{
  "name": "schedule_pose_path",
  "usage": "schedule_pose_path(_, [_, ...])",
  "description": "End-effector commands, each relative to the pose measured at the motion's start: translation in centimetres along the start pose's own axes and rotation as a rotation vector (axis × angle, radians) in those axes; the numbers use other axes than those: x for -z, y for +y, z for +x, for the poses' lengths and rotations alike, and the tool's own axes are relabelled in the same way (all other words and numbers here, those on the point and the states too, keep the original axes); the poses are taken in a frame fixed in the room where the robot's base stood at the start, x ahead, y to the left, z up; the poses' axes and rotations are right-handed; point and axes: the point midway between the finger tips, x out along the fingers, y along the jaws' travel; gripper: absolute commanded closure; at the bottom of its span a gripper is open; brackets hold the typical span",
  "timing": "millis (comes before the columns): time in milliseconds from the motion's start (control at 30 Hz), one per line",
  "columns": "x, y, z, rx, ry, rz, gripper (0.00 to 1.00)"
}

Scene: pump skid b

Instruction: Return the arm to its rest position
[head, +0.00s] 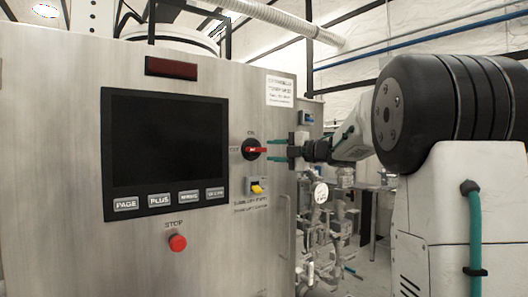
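My arm reaches in from the right in the head view. My gripper (269,150) has two teal fingers, one above the other, pointing left at the steel cabinet front. The fingers are apart with a gap between them, and nothing shows held. Their tips are close to the right end of the red handle of a rotary switch (254,150). The handle lies level, between the heights of the two fingers. I cannot tell whether the tips touch it or how far they are from the panel.
The steel cabinet (60,200) fills the left. It carries a dark screen (167,140) with buttons below, a red stop button (178,243), a yellow switch (257,188) and a door handle (284,220). Pipes and a gauge (321,193) stand behind, right of the cabinet.

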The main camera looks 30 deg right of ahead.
Motion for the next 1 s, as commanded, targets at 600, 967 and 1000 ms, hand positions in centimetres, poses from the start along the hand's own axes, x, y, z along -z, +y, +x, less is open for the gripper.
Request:
schedule_pose_path(600, [0.0, -0.1, -0.8, 0.001, 0.001, 0.001, 0.64])
schedule_pose_path(967, [-7.8, -2.9, -3.0, -0.012, -0.431, 0.205, 0.64])
schedule_pose_path(1000, [-8.8, -3.6, -4.1, -0.021, -0.532, 0.266, 0.64])
